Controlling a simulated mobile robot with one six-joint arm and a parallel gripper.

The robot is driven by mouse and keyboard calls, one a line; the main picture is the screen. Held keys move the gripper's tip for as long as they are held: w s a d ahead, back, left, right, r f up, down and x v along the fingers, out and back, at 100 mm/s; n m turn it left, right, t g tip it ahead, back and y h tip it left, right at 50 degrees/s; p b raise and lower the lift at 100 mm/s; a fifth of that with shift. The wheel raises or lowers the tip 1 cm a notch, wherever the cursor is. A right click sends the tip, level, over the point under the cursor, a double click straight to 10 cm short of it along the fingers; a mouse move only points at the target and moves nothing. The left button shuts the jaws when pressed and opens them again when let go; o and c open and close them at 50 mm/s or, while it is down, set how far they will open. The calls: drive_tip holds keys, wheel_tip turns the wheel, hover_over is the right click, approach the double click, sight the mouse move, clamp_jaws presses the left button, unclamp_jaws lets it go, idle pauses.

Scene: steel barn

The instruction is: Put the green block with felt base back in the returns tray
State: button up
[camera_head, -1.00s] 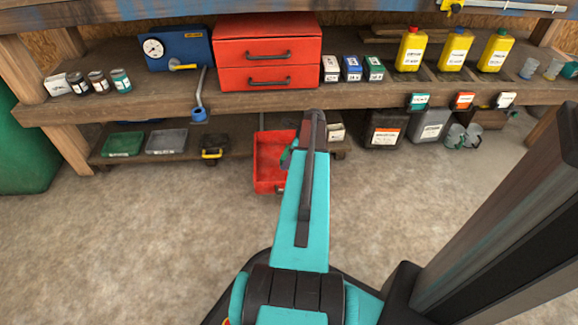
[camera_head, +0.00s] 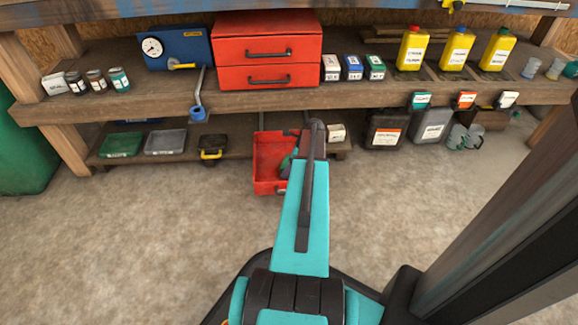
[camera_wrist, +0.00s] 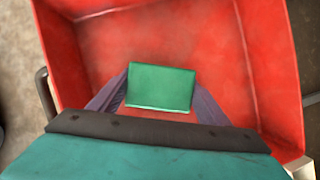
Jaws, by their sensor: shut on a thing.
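The green block (camera_wrist: 160,86) is in my gripper (camera_wrist: 158,100), between its two purple-grey fingers. It also shows in part in the head view, beside my wrist. The block is over the inside of an open red drawer-like tray (camera_head: 269,145), whose red floor (camera_wrist: 190,35) surrounds it in the wrist view. I cannot tell whether the block touches the floor. Its felt base is hidden. My arm covers the tray's right side in the head view. No label naming the returns tray is readable.
A green tray (camera_head: 121,145), a grey tray (camera_head: 166,142) and a black bin (camera_head: 212,144) sit on the lower shelf at left. Black (camera_head: 386,130) and grey (camera_head: 432,126) canisters stand at right. A red drawer cabinet (camera_head: 268,50) is above. The floor in front is clear.

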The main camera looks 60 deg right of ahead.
drive_tip(key=o, duration=1.1)
drive_tip(key=p+v, duration=0.5)
drive_tip(key=v, duration=0.7)
drive_tip(key=shift+p, duration=0.3)
drive_tip(key=shift+r, duration=0.1)
